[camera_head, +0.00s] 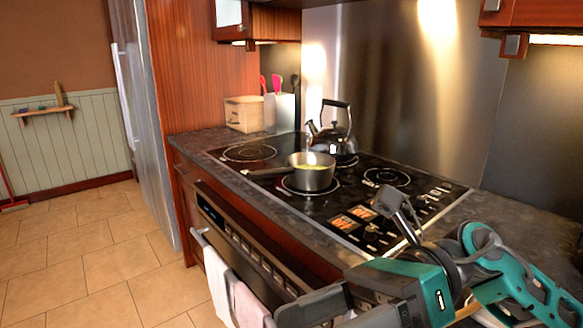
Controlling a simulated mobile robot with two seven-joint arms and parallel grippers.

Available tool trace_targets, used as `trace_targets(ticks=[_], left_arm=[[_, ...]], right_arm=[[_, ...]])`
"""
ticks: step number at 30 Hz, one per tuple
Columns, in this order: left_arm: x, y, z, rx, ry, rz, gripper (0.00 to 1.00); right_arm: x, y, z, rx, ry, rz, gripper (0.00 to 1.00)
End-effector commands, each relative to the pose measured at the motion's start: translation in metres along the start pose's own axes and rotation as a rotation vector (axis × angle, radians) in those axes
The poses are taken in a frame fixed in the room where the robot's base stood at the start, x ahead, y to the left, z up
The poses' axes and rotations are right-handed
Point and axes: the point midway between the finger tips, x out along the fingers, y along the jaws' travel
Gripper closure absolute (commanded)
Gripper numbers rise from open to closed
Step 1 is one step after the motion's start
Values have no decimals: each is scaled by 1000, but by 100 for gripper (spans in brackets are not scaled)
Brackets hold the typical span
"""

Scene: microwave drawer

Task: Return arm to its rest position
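One of my arms, teal and black, comes in from the right edge and fills the lower right of the head view. It is bent, in front of and partly over the right front end of the counter. A grey piece (392,204) at its upper end overlaps the right front of the cooktop. I cannot make out two separate fingertips on this arm, so whether its gripper is open or shut does not show. I see nothing held. My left gripper is not in view.
A black cooktop (262,172) holds a steel saucepan (312,177) and a kettle (331,138). A wooden box (243,113) and a utensil holder (280,112) stand behind left. Towels (219,287) hang on the oven handle. The tiled floor (103,258) at left is clear.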

Motion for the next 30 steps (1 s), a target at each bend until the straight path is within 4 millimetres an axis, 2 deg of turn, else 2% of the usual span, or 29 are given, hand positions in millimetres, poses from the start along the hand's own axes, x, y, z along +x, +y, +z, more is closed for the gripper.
trace_targets(ticks=[2, 6, 8, 11, 14, 17, 18, 20, 21, 24, 27, 28, 30], left_arm=[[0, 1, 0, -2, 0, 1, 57], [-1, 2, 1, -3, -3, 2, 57], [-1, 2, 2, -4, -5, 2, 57], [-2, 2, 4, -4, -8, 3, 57], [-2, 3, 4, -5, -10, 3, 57], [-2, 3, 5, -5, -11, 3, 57], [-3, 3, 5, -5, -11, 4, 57], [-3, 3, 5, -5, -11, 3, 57], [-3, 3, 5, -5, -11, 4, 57], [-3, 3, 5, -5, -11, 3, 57], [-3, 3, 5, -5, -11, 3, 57], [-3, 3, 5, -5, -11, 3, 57], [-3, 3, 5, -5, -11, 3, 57]], right_arm=[[1, -10, 16, 162, -243, 48, 24], [-23, -42, 34, 463, -653, 103, 24], [-39, -61, 32, 605, -828, 121, 24], [-70, -98, 12, 854, -1116, 143, 24], [-102, -136, -32, 1115, -1404, 155, 24], [-126, -167, -97, 1377, -1684, 155, 24], [-132, -175, -127, 1474, -1788, 151, 24], [-138, -183, -171, 1611, -1933, 145, 24], [-140, -186, -201, 1696, -2022, 140, 24], [-138, -184, -267, 1878, -2218, 125, 24], [-132, -177, -318, 2010, -2362, 107, 24], [-130, -174, -329, -2032, 2385, -103, 24], [-126, -169, -348, -1985, 2326, -89, 24]])
